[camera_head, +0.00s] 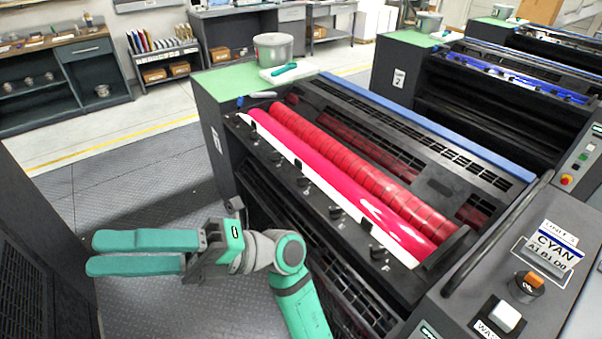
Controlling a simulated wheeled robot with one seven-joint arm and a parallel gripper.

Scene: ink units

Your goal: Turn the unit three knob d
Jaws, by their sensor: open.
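My gripper (93,253) is open and empty, at lower left, pointing left, away from the knobs.
A red roller (350,170) lies behind the knobs. An orange-topped switch (528,284) and white button (503,318) sit on the right panel. A bucket (273,50) stands on the green top. A dark cabinet (40,260) borders the lower left; the floor between is clear.

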